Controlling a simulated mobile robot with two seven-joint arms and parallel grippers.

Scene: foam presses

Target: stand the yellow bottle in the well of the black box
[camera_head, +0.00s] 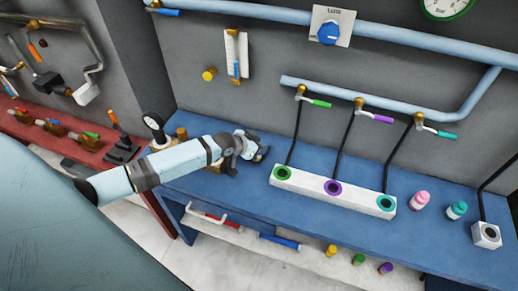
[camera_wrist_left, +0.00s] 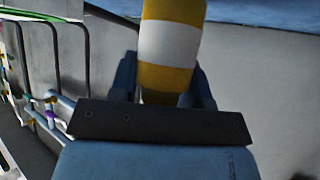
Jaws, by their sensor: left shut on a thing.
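My left gripper (camera_head: 250,147) is over the left part of the blue bench. In the left wrist view the left gripper (camera_wrist_left: 165,92) is shut on a yellow bottle (camera_wrist_left: 170,45) with a white band. In the head view I cannot make out the held bottle. A small white box (camera_head: 486,236) with a black-ringed well stands at the bench's right end. No box that is black all over shows. My right gripper is not in view.
A long white block (camera_head: 305,192) with green, purple and teal wells stands mid-bench, with black hoses above. A pink bottle (camera_head: 421,199) and a teal bottle (camera_head: 456,210) stand between it and the small box. Yellow, green and purple items lie below the bench's front edge.

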